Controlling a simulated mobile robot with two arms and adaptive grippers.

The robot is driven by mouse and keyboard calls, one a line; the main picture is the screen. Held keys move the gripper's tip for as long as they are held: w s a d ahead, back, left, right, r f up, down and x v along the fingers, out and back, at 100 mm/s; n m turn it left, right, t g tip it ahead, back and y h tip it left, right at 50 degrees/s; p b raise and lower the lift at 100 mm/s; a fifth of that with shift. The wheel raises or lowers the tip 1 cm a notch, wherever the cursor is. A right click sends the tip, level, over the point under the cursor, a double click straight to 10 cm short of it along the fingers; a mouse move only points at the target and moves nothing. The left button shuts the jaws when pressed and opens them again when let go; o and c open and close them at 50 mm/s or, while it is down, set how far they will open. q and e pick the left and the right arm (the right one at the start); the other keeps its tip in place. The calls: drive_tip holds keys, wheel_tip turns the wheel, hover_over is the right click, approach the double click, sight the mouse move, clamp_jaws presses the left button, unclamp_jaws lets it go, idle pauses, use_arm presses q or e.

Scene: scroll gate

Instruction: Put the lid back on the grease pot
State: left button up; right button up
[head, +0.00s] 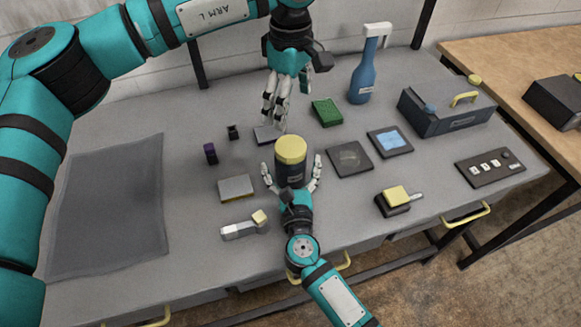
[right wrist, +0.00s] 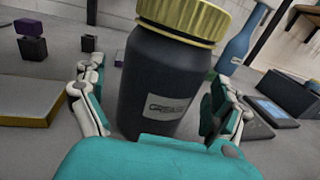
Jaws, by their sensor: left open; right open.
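The grease pot (head: 289,175) is a dark cylinder standing upright in the middle of the grey bench. Its label reading "GREASE" shows in the right wrist view (right wrist: 166,106). The yellow ribbed lid (head: 291,148) is on top of the pot; it also shows in the right wrist view (right wrist: 186,20). I cannot tell whether it is fully seated. My right gripper (head: 291,170) is open, with its fingers on either side of the pot; contact is not clear. My left gripper (head: 275,110) is open and empty behind the pot, fingers pointing down, above a small grey block (head: 266,134).
A yellow-edged grey block (head: 236,187) and a white-and-yellow tool (head: 244,226) lie left of the pot. A dark square plate (head: 349,159), green block (head: 326,112), blue bottle (head: 363,78) and toolbox (head: 448,110) stand right and behind. A dark mat (head: 110,205) lies clear at left.

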sight(293, 178)
drive_tip(key=s, duration=0.7)
drive_tip(key=shift+d, duration=0.35)
